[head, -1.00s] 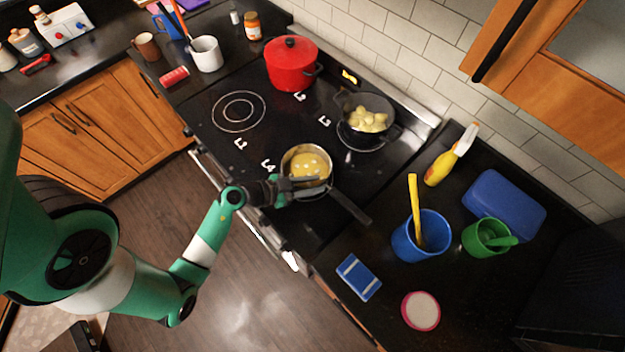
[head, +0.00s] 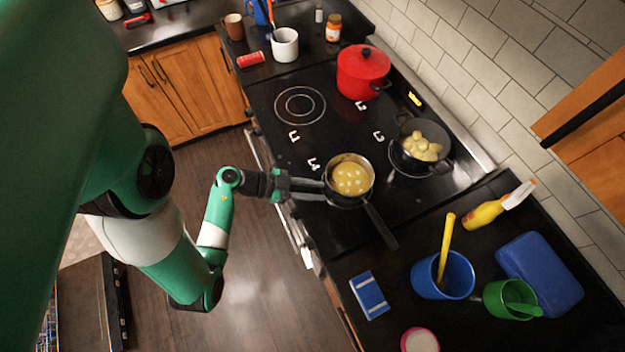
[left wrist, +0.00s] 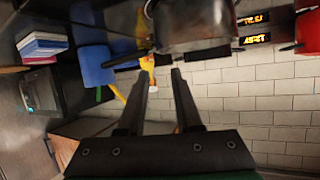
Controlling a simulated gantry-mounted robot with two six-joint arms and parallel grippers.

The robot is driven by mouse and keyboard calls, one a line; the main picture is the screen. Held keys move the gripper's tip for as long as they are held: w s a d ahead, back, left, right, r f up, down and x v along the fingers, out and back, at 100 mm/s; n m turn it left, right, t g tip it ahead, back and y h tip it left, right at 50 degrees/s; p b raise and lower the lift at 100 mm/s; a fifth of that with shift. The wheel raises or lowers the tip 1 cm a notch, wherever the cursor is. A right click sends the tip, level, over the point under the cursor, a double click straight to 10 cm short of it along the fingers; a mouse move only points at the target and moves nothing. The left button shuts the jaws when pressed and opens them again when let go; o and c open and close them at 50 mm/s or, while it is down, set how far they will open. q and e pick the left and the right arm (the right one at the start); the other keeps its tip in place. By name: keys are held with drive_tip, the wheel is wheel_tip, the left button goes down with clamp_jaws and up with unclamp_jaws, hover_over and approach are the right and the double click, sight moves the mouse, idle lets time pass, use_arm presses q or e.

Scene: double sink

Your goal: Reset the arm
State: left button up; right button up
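My left gripper (head: 308,190) is at the front edge of the stove, its fingertips close to the left side of a small saucepan (head: 372,212) holding yellow contents. In the left wrist view, my left gripper (left wrist: 162,72) has its two fingers apart with nothing between them. The underside of the saucepan (left wrist: 190,28) shows just beyond the fingertips there. I cannot tell whether a finger touches the pan. My right gripper is not in view.
A red pot (head: 362,75) and a dark pot of potatoes (head: 440,163) stand on the stove (head: 300,130). A blue cup (head: 428,283), green cup (head: 497,297) and blue box (head: 540,272) stand on the right counter. Open floor (head: 262,260) lies before the stove.

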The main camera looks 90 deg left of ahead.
use_arm(q)
drive_tip(key=shift+s+r, duration=0.1)
drive_tip(key=shift+s, duration=0.2)
idle(0.4)
